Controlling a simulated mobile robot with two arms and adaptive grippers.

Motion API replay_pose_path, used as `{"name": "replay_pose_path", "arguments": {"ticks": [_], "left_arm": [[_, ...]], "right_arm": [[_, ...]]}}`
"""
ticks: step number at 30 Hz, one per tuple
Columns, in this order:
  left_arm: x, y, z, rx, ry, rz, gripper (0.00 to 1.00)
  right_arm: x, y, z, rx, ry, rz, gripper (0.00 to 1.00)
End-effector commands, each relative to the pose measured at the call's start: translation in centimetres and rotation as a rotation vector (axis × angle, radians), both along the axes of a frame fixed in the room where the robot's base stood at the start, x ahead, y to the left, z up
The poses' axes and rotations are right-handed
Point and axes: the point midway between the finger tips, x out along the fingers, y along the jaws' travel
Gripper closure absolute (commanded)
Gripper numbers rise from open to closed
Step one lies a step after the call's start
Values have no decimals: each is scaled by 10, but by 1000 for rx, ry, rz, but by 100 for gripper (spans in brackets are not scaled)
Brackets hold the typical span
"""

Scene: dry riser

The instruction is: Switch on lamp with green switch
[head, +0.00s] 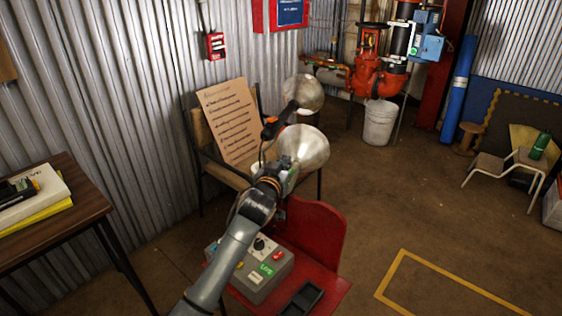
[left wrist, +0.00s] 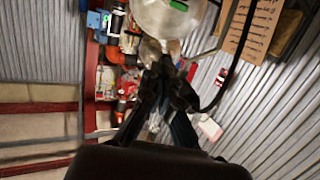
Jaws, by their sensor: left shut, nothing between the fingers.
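Two lamps with round, pale metal shades stand by the corrugated wall in the head view. The nearer shade (head: 305,145) is just beyond my left gripper; the other shade (head: 303,94) is farther back. In the left wrist view, a large round shade (left wrist: 165,18) is at the top, with a small green switch (left wrist: 180,5) on it. My left gripper (head: 284,172) is shut and empty, close below the nearer shade. Its dark fingers also show in the left wrist view (left wrist: 163,72). I cannot tell whether they touch the lamp. My right gripper is out of view.
A red chair (head: 317,230) holds a grey control box (head: 250,284) with coloured buttons, partly behind my left arm. A cardboard sign (head: 230,122) leans behind the lamps. A dark wooden table (head: 80,203) stands left.

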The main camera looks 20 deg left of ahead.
Motion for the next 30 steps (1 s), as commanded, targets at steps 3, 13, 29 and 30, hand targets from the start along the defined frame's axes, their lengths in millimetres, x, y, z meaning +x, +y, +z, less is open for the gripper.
{"name": "replay_pose_path", "arguments": {"ticks": [3, 13, 29, 30], "left_arm": [[-18, -1, 8, 0, 0, -1, 100], [-34, -2, 14, -1, 1, 0, 100], [-44, -3, -19, 7, 67, -3, 100], [-51, -4, -37, 10, 105, -5, 100]], "right_arm": [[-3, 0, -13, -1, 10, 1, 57], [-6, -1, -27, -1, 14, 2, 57], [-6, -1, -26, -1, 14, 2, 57], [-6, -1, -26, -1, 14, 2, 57]]}}
